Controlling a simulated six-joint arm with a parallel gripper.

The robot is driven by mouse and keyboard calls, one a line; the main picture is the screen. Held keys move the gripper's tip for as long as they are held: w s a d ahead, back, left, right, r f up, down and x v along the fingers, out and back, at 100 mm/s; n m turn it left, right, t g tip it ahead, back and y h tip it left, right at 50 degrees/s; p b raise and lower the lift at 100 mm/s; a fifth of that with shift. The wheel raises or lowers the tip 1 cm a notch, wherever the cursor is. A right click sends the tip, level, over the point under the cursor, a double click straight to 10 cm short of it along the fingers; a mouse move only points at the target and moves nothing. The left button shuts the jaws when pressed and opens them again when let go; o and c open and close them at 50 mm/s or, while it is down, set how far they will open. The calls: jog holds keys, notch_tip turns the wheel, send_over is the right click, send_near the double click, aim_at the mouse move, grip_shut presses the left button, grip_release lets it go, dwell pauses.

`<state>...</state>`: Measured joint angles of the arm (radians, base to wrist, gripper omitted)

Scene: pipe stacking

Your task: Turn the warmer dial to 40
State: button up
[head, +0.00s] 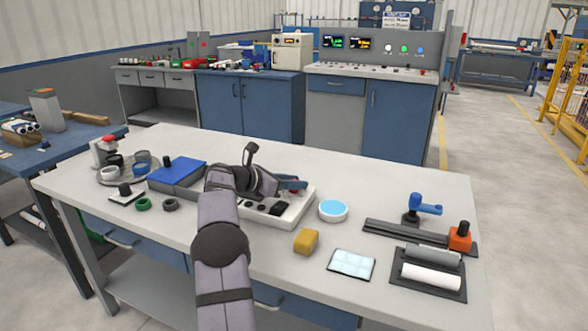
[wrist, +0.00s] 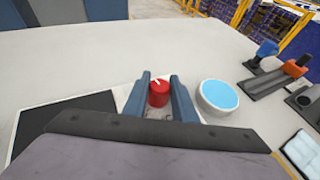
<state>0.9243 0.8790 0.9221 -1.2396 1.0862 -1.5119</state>
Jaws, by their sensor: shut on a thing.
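The warmer dial is a red round knob (wrist: 158,97) with a white pointer mark on top, on a pale panel. In the wrist view the mark points towards the upper left, away from my wrist. My gripper (wrist: 160,86) has its two blue-grey fingers on either side of the knob, shut on it. In the head view my gripper (head: 293,186) is over the right rear of a white device (head: 292,216), and my arm covers much of it. No scale or numbers around the dial are legible.
A white round dish with a light blue top (head: 333,210) stands close right of the device. A yellow block (head: 306,241) and a pale blue tile (head: 351,263) lie in front. A blue box (head: 177,172) is at left. A rail with blue and orange clamps (head: 420,236) is at right.

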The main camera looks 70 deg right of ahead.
jog(key=g+p, duration=0.1)
jog(key=p, duration=0.1)
jog(key=shift+r+m+p, duration=0.2)
jog(key=shift+m+p, duration=0.1)
jog(key=shift+m, duration=0.1)
jog(key=shift+f+y+p, duration=0.25)
jog(key=shift+y+p, duration=0.05)
jog(key=shift+p, duration=0.1)
jog(key=o, duration=1)
jog(key=shift+o, duration=0.2)
jog(key=shift+a, duration=0.1)
jog(key=shift+v, duration=3.55)
